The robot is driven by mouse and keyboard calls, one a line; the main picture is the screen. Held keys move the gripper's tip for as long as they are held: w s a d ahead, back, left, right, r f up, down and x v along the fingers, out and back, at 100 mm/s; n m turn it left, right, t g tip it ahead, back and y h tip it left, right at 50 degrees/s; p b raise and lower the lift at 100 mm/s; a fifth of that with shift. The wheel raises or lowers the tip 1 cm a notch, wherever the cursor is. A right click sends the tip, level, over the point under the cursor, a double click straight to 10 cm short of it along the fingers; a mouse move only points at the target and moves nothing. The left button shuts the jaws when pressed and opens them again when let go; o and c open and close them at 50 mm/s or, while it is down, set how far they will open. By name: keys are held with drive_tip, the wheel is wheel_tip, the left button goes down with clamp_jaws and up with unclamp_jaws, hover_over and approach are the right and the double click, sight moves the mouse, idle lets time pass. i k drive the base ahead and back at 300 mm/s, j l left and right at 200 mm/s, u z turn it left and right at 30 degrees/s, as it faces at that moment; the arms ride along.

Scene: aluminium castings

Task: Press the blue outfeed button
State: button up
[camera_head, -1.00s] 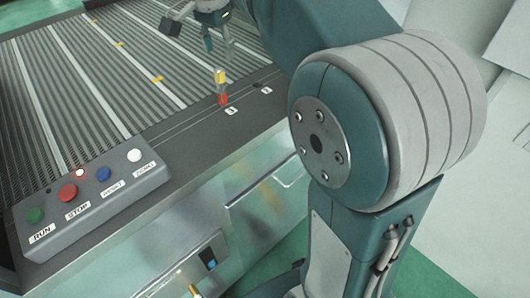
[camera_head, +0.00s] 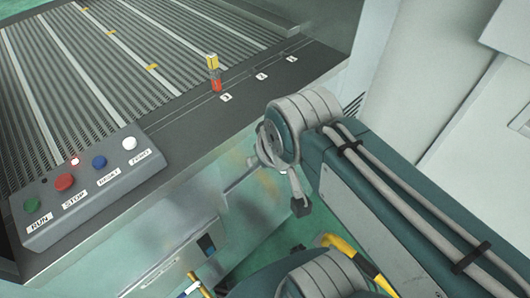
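The blue button (camera_head: 99,161) is on the sloped grey control box (camera_head: 150,168) at the left, between the red button and the white button. Its label is too blurred to read surely. My gripper (camera_head: 286,188) hangs to the right of the box, in front of the machine's side and apart from every button. It is seen partly edge-on behind my wrist, with one dark finger pad showing. I cannot tell how far its fingers are apart. Nothing is seen in it.
On the box are a green RUN button (camera_head: 31,204), a red STOP button (camera_head: 65,183), a white button (camera_head: 129,143) and a small lit red lamp (camera_head: 75,161). A ribbed conveyor bed (camera_head: 110,70) lies behind. A yellow-and-red signal post (camera_head: 214,74) stands on its edge.

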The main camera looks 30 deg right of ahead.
sight(100, 161)
drive_tip(key=u, duration=0.35)
drive_tip(key=k+j+u, duration=0.1)
drive_tip(key=u, duration=0.3)
drive_tip(key=j+u, duration=0.15)
drive_tip(key=u, duration=0.2)
